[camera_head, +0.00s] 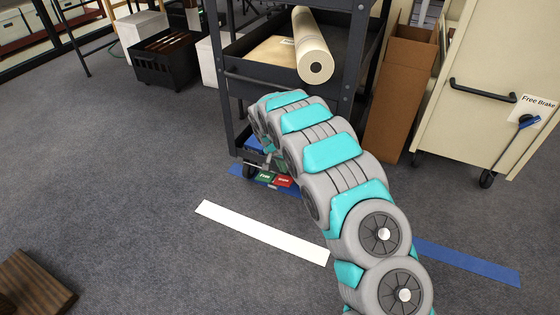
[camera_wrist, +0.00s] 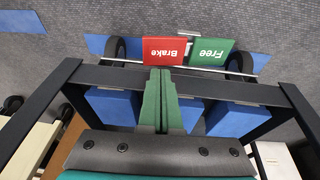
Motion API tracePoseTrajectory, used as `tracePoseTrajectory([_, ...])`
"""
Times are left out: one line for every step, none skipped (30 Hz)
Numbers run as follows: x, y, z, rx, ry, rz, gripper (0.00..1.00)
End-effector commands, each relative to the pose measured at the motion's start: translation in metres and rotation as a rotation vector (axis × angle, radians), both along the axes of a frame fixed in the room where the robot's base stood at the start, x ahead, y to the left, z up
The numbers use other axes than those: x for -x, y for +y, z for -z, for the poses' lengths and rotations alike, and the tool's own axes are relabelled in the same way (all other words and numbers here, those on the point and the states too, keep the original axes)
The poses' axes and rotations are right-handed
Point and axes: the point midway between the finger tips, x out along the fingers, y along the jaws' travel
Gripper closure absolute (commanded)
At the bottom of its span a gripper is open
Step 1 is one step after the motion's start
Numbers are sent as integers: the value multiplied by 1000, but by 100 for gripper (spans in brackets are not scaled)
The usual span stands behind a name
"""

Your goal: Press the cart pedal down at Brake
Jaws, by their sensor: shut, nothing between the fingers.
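The dark metal cart (camera_head: 236,100) stands upright ahead. At its foot are two pedals, a green one marked Free (camera_head: 264,177) and a red one marked Brake (camera_head: 284,181). In the wrist view the labels are upside down, with the red Brake pedal (camera_wrist: 165,50) left of the green Free pedal (camera_wrist: 210,52). My gripper (camera_wrist: 160,70) is shut and empty, its green fingers side by side. Its tips overlap the red pedal's near edge in the picture; I cannot tell whether they touch it.
A cart frame bar (camera_wrist: 100,77) crosses the wrist view beside the fingers, with blue boxes (camera_wrist: 112,105) behind it. A rolled tube (camera_head: 308,45) lies on the cart's shelf. A cream cart (camera_head: 480,75) and a cardboard box (camera_head: 397,90) stand right. White tape (camera_head: 260,232) marks the open floor.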

Motion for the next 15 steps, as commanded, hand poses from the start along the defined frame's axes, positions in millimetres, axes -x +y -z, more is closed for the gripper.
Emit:
tracePoseTrajectory([-2,-1,10,-2,0,1,100])
tracePoseTrajectory([-2,-2,15,-1,0,0,100])
tracePoseTrajectory([-1,-3,20,-1,0,0,100])
tracePoseTrajectory([-1,-4,25,-1,0,-1,100])
tracePoseTrajectory([0,-5,29,0,0,-1,100])
tracePoseTrajectory([0,-6,33,1,1,-1,100])
tracePoseTrajectory([1,-7,36,1,1,-1,100])
tracePoseTrajectory([1,-7,39,1,1,-1,100])
tracePoseTrajectory([1,-8,41,0,2,-1,100])
tracePoseTrajectory([1,-8,43,1,1,-1,100])
tracePoseTrajectory([1,-8,44,1,1,0,100])
tracePoseTrajectory([1,-8,45,1,1,0,100])
tracePoseTrajectory([1,-8,46,1,1,0,100])
tracePoseTrajectory([1,-8,46,0,1,0,100])
tracePoseTrajectory([1,-8,46,0,0,0,100])
